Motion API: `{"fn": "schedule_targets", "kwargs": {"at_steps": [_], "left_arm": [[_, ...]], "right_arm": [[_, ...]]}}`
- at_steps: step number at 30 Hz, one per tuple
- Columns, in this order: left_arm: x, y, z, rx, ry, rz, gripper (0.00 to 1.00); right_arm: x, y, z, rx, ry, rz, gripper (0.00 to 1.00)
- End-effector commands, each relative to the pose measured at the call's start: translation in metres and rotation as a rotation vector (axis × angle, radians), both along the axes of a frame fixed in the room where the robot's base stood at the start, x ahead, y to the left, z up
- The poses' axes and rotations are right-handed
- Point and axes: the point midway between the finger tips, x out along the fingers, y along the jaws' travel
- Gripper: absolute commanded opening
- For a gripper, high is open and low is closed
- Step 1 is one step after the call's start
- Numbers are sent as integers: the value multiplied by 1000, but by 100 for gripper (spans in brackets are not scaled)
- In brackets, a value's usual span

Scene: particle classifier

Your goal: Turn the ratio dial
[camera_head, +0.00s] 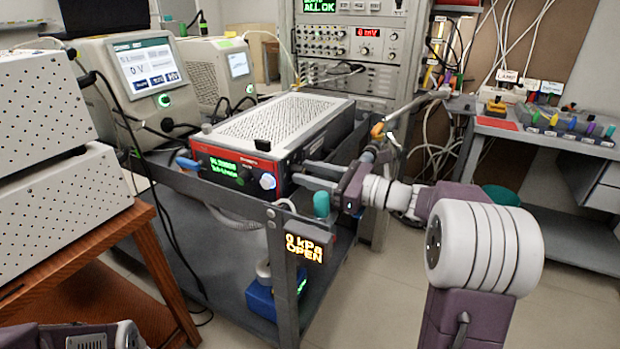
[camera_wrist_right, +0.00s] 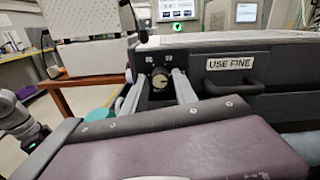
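A round dial (camera_wrist_right: 160,80) with a pale pointer sits on a dark panel in the right wrist view, with small marks above it. I take it to be the ratio dial. My right gripper (camera_wrist_right: 160,84) is open, one finger on each side of the dial, with a gap visible around it. In the head view my right gripper (camera_head: 299,171) comes in from the right, its fingers pointing at the right side of the red-fronted instrument (camera_head: 222,158). That side's dial is hidden there. My left gripper is not in view; only part of my left arm shows at the bottom left.
The instrument stands on a grey cart (camera_head: 228,199). A teal cap (camera_head: 321,204) is close below my right gripper. A handle (camera_wrist_right: 234,86) and a "USE FINE" label (camera_wrist_right: 232,64) are right of the dial. A "0 kPa OPEN" display (camera_head: 305,248) hangs on the cart front.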

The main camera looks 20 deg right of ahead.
Motion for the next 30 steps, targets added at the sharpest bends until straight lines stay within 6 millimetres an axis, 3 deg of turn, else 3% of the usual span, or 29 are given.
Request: {"fn": "schedule_targets", "kwargs": {"at_steps": [6,10,20,30], "left_arm": [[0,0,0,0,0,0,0],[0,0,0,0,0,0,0],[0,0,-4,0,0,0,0],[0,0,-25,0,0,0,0]], "right_arm": [[1,0,0,0,0,-1,34],[1,0,0,0,0,0,1],[0,0,-1,-24,-23,0,0],[0,1,-4,-183,-183,1,0]]}}
